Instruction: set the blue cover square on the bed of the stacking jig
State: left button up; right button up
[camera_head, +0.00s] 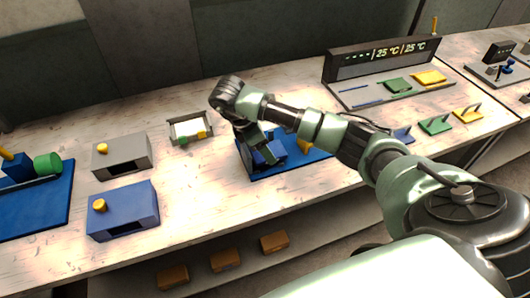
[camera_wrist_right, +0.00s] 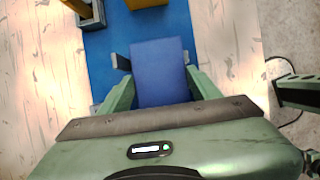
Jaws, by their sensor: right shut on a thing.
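My right gripper (camera_head: 262,158) is over the left part of a blue mat (camera_head: 323,158) on the bench. It is shut on a blue block (camera_wrist_right: 160,72), likely the blue cover, which shows as a plain flat face between the two green fingers in the right wrist view. In the head view the hand and fingers hide much of it. I cannot tell whether it touches the surface below. A grey-walled holder (camera_wrist_right: 98,20) stands on the mat at the upper left of the wrist view. I cannot make out the jig's bed clearly. My left gripper is not in view.
A yellow block (camera_head: 303,146) is on the mat beside the hand. A blue box (camera_head: 123,214), a grey box (camera_head: 122,158) and a small open tray (camera_head: 190,117) stand to the left. A display panel (camera_head: 385,58) is behind. The bench between tray and mat is clear.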

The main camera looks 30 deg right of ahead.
jog(key=shift+f, duration=0.85)
jog(key=o, duration=1.6)
jog(key=shift+f, duration=0.1)
jog(key=shift+c, duration=0.2)
jog(key=shift+r, duration=0.2)
jog(key=shift+w+a+r, duration=0.1)
jog(key=shift+r, duration=0.2)
jog(key=s+p+v, duration=0.1)
jog(key=p+v, duration=0.1)
jog(key=v, duration=0.9)
jog(key=shift+w+a+p, duration=0.2)
jog(key=shift+w+p, duration=0.1)
jog(key=shift+w, duration=0.2)
